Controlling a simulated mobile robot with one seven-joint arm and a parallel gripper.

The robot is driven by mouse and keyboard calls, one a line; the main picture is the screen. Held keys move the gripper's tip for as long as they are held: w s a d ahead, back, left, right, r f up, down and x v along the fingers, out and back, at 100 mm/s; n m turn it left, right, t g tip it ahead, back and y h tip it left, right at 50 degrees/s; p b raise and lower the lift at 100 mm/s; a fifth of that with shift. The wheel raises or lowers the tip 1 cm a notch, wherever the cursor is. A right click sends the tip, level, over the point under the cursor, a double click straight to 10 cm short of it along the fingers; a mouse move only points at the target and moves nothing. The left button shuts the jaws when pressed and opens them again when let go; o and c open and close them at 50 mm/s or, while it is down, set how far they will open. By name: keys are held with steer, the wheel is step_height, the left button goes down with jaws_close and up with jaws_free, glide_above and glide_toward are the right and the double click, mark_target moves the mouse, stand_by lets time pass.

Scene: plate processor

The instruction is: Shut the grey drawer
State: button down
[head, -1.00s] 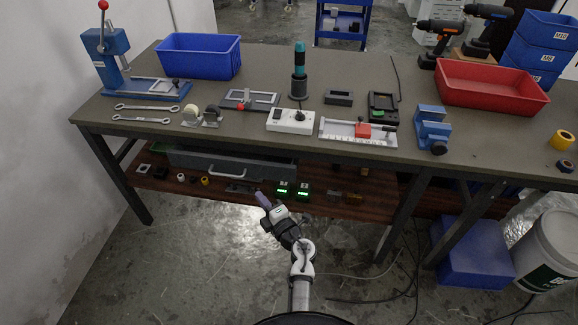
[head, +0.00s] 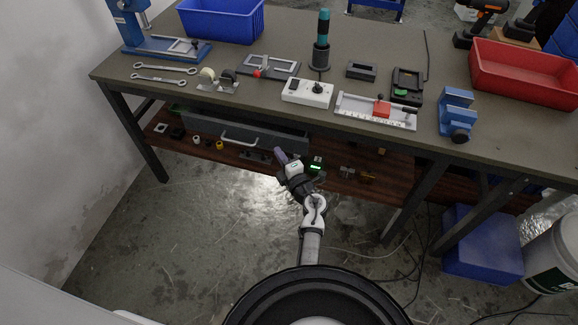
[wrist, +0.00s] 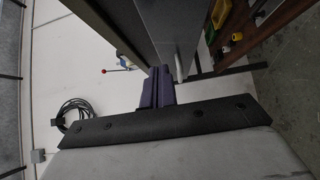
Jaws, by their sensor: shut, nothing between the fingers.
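The grey drawer (head: 268,138) hangs under the workbench top, with a pale bar handle (head: 238,140) on its front. How far it stands out is hard to tell from the head view. My gripper (head: 281,156) has purple fingers and is just in front of and below the right end of the drawer front. In the wrist view, the fingers (wrist: 157,88) are together and empty. A grey panel that looks like the drawer front (wrist: 168,25) rises just beyond them, with a pale handle end (wrist: 179,68) close by. Contact cannot be told.
The workbench top (head: 210,102) overhangs the drawer. A brown lower shelf (head: 338,182) holds several small parts and a green-lit box (head: 316,165) beside my gripper. A table leg (head: 135,135) stands at left. Floor in front is mostly clear, with cables at right.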

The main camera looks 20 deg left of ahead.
mark_target(286, 139)
steer(key=shift+w+d, duration=0.1)
steer(key=shift+w, duration=1.95)
steer(key=shift+w, duration=1.3)
steer(key=shift+s, duration=0.1)
